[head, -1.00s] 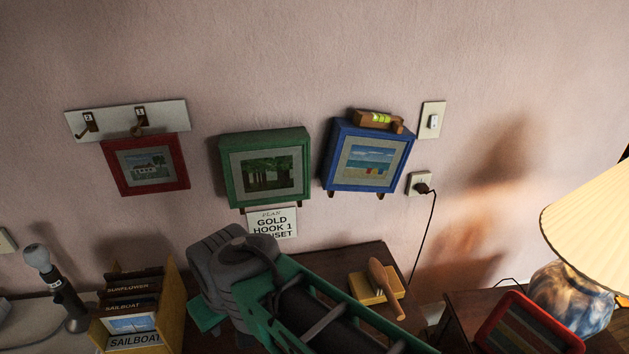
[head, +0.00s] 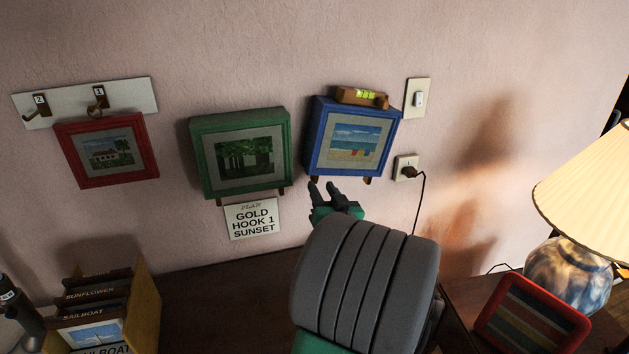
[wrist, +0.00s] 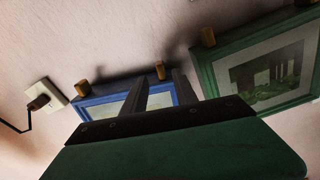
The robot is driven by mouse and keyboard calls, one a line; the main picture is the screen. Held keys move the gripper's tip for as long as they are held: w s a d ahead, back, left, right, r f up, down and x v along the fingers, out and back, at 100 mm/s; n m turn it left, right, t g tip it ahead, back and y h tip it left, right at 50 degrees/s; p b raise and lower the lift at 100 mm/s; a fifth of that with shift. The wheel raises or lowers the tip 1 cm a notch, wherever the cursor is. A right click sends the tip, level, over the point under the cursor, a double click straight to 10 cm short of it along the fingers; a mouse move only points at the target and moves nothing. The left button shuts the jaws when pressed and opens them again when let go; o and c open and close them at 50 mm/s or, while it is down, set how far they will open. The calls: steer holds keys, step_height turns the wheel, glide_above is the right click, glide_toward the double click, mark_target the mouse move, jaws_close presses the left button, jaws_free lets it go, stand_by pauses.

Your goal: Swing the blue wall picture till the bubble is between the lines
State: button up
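The blue wall picture (head: 311,138), a beach scene, hangs on the wall with its right side lower than its left. It also shows in the wrist view (wrist: 97,101), turned about, with two wooden pegs along its lower edge. A wooden spirit level (head: 346,95) with a green vial (head: 365,94) lies on its top edge, tilted the same way. The bubble's place between the lines is too small to tell. My gripper (head: 323,188) is at the picture's lower left corner, its fingers apart and empty. I cannot tell whether they touch the frame.
A green picture (head: 199,155) hangs close left, and a red picture (head: 71,160) hangs under a hook board (head: 140,96). A switch (head: 417,98) and a plugged outlet (head: 405,166) are close right. A lamp (head: 590,200) stands far right.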

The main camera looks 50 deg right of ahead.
mark_target(316, 180)
steer(key=p+x, duration=0.1)
steer(key=x, duration=0.5)
steer(key=shift+w, duration=0.15)
steer(key=shift+c, duration=0.4)
jaws_close()
stand_by(0.7)
